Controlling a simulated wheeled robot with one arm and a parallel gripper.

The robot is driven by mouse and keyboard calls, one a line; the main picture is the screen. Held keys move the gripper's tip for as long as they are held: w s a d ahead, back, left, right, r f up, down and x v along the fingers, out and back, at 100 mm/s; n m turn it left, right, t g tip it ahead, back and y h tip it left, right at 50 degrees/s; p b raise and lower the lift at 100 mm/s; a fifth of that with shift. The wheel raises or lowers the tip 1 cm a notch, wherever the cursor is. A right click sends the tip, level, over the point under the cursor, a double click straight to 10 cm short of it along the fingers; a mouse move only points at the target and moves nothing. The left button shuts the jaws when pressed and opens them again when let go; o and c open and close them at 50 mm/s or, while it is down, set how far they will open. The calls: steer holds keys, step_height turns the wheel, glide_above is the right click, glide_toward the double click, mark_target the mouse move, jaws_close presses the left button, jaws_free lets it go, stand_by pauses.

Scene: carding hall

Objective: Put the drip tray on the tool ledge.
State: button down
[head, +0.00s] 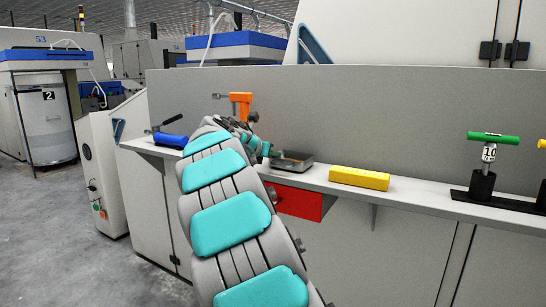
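A shallow grey metal tray (300,160), which looks like the drip tray, is at the long pale tool ledge (418,193), left of a yellow block. Its inside looks brownish. It appears level; I cannot tell if it rests on the ledge or is held just above it. My gripper (267,150) is at the tray's left end, at about ledge height. My arm hides part of the ledge and perhaps the tray's left edge. The fingers are too small and covered to show whether they are open or shut on the tray.
On the ledge are a yellow block (359,178), a blue item (171,140), and a green T-handle tool (493,138) in a black holder. An orange tool (241,101) shows behind my arm. A red box (299,203) is below the ledge. Bare ledge lies right of the yellow block.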

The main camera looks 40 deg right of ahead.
steer(key=shift+f, duration=0.1)
steer(key=c, duration=1.1)
jaws_free()
steer(key=v, duration=1.2)
steer(key=shift+s, duration=0.1)
steer(key=s+a+f+m+g+y, duration=0.2)
steer(key=s+a+f+m+y, duration=0.2)
steer(key=s, duration=0.9)
steer(key=s+a+f+m+g+y, duration=0.2)
steer(key=s+a+f+m+y, duration=0.2)
steer(key=s+a+f+m, duration=0.7)
steer(key=s+a+f+m+g+y, duration=0.2)
steer(key=s+a+f+m+y, duration=0.2)
steer(key=s+a+f, duration=1)
steer(key=shift+s+a+f+m+g, duration=0.1)
steer(key=shift+s+f+m+g, duration=0.1)
steer(key=shift+s+f+m, duration=0.6)
steer(key=shift+s+a+f+m+g, duration=0.1)
steer(key=shift+s+f+m+g, duration=0.1)
steer(key=shift+s+f+m, duration=0.6)
steer(key=shift+w+d+r, duration=0.1)
steer(key=shift+w+r, duration=0.05)
steer(key=shift+r, duration=0.2)
